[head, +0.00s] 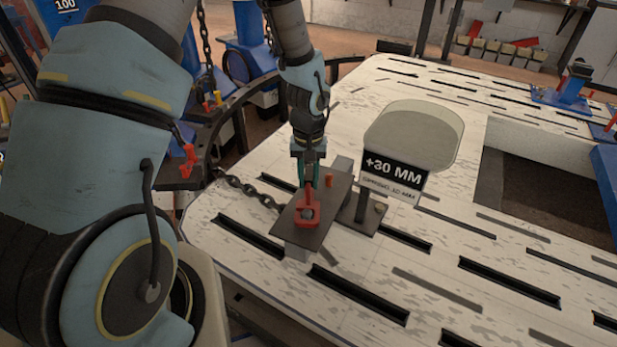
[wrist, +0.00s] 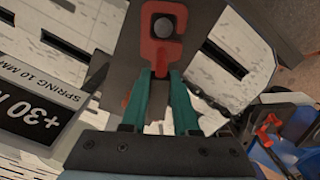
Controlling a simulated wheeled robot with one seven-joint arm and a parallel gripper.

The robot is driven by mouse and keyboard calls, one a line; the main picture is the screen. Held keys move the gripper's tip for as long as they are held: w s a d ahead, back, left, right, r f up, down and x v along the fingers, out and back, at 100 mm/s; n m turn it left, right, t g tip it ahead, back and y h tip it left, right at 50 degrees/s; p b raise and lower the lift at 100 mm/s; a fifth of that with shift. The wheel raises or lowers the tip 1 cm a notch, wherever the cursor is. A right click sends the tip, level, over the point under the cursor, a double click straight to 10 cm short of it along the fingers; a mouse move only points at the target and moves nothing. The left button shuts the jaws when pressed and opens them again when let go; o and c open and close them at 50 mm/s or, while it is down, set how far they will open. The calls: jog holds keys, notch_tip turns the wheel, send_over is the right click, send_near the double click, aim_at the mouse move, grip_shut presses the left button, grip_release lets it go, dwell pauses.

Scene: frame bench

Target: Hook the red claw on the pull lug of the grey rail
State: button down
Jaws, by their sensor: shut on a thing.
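My gripper (head: 309,184) reaches down over the near left part of the bench. In the wrist view its teal fingers (wrist: 162,82) are shut on the stem of the red claw (wrist: 160,54). The claw also shows in the head view (head: 298,217), low at the plate of the grey rail (head: 322,230). In the wrist view the round dark pull lug (wrist: 163,28) sits inside the claw's curve, with red around most of it. I cannot tell how deep the claw sits on the lug or whether they touch.
A sign reading +30 MM (head: 394,170) stands close to the right of the rail. A chain (head: 250,190) runs left from the rail. Another red claw (head: 187,163) hangs at left. The slotted white bench (head: 450,235) is mostly clear toward the front right.

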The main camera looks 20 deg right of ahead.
jog(key=shift+f, duration=0.4)
jog(key=c, duration=0.6)
grip_release()
notch_tip(320, 180, up, 11)
jog(key=shift+f+b, duration=0.1)
jog(key=shift+b, duration=0.25)
